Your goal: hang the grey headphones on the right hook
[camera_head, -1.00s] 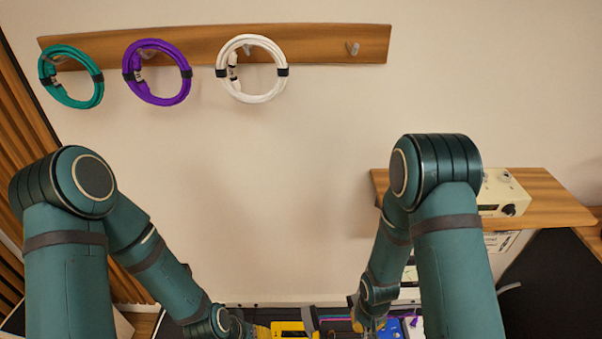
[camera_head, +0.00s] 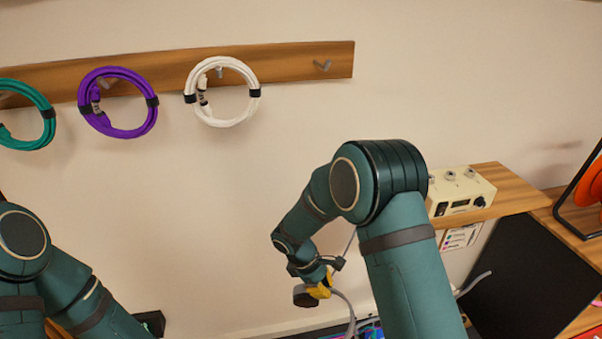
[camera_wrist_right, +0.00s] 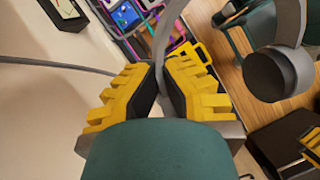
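My right gripper (camera_head: 320,287) hangs in front of the wall, below the rack. It is shut on the grey headphones (camera_head: 349,312). In the right wrist view, their grey band (camera_wrist_right: 163,35) passes between the yellow fingers (camera_wrist_right: 168,90), and a dark ear cup (camera_wrist_right: 273,76) shows at the right. The lower part of the headphones is partly hidden by my right arm in the head view. The right hook (camera_head: 322,65) is a bare peg at the rack's right end, above the gripper. My left arm enters at lower left; a black and yellow part (camera_wrist_right: 308,148) in the wrist view may be its gripper, its opening unclear.
The wooden rack (camera_head: 290,63) also carries white (camera_head: 222,122), purple (camera_head: 118,132) and teal (camera_head: 35,145) cable coils. A beige box (camera_head: 465,190) stands on a wooden shelf (camera_head: 515,190) at right. The wall between gripper and hook is clear.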

